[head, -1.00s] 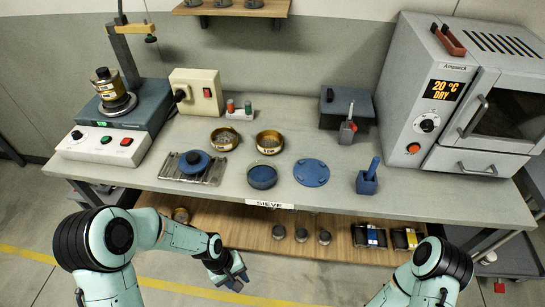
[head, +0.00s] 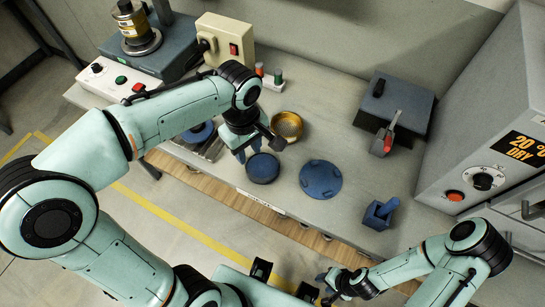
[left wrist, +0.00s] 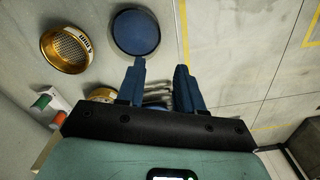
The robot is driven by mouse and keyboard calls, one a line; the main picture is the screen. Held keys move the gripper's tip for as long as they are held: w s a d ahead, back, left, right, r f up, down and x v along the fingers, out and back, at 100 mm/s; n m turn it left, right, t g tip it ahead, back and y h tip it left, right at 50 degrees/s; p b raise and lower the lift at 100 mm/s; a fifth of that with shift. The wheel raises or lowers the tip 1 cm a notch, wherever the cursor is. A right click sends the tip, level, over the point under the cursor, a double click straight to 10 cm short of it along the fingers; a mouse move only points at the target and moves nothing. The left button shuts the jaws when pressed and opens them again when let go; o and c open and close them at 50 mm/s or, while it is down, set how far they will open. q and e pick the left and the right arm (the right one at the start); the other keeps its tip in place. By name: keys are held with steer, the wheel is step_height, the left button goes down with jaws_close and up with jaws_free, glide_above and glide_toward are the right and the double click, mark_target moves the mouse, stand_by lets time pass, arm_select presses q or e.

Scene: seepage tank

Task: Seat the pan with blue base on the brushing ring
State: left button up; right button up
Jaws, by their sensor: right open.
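The blue-based pan (head: 263,168) is a round, shallow dark blue dish near the front of the bench. It also shows in the left wrist view (left wrist: 136,32), just ahead of the fingertips. A flat blue round plate with small raised tabs (head: 321,179), apparently the brushing ring, lies to its right, with nothing on it. My left gripper (head: 260,148) is open and empty, just behind the pan and apart from it; its two blue fingers (left wrist: 160,82) are spread. My right gripper (head: 325,289) is open and empty, in front of the bench.
A brass sieve (head: 287,126) stands close behind the pan. A blue disc on a wire rack (head: 200,133) is partly hidden by my left arm. A grey box (head: 395,102) and an oven (head: 485,150) stand further right.

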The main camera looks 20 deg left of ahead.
arm_select(q)
glide_above(249, 173)
step_height(249, 173, down, 7)
steer(key=shift+f+b, duration=0.45)
steer(key=shift+f, duration=2.6)
jaws_close()
